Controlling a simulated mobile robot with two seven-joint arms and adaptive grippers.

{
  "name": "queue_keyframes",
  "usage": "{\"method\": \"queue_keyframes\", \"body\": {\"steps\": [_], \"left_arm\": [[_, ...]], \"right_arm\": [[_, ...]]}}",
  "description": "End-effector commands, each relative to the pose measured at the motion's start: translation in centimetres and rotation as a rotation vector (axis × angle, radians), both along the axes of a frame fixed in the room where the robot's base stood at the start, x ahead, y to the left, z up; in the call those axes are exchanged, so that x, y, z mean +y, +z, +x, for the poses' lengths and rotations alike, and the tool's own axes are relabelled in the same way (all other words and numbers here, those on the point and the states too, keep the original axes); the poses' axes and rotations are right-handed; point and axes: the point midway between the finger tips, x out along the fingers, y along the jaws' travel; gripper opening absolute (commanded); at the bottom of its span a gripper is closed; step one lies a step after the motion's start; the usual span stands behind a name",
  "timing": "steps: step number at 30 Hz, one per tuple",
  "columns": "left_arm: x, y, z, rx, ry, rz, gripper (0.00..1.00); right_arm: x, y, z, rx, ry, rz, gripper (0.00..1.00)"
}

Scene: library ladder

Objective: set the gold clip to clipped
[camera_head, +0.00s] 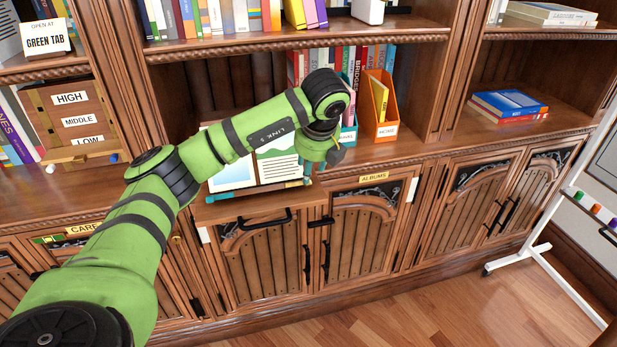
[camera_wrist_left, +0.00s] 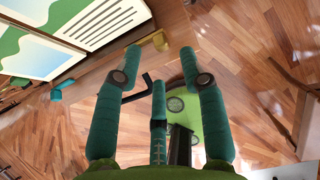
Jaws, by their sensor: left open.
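A gold piece (camera_wrist_left: 160,40), likely the gold clip, shows in the left wrist view beside the edge of an open picture book (camera_wrist_left: 75,25). I cannot tell from this view whether it is clipped. The gold piece lies just beyond and between the fingertips; contact is not clear. In the head view the open book (camera_head: 232,172) stands on a pull-out board (camera_head: 250,207), partly hidden by my left arm. I cannot make out the gold clip there.
A teal piece (camera_wrist_left: 55,91) sits at the book's edge. An orange file box (camera_head: 380,110) stands behind my wrist on the shelf. Cupboard doors (camera_head: 265,265) with black handles are below the board. A white stand (camera_head: 540,225) is at right. The floor in front is clear.

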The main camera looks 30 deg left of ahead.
Motion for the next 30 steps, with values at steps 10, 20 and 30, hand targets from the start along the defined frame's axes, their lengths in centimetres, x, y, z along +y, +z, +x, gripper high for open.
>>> {"method": "queue_keyframes", "body": {"steps": [10, 20, 30], "left_arm": [[1.3, -4.2, 1.1, 0.003, -0.002, -0.003, 0.41], [1.4, -4.7, 1.2, 0.002, -0.003, -0.004, 0.41], [1.3, -4.6, 1.3, -0.003, -0.005, -0.007, 0.0]], "right_arm": [[-0.8, 1.1, 0.5, -0.006, -0.005, -0.01, 0.45], [-0.8, 1.1, 0.5, -0.008, -0.005, -0.009, 0.45], [-0.6, 1.0, 0.6, -0.009, -0.001, -0.007, 0.45]]}}
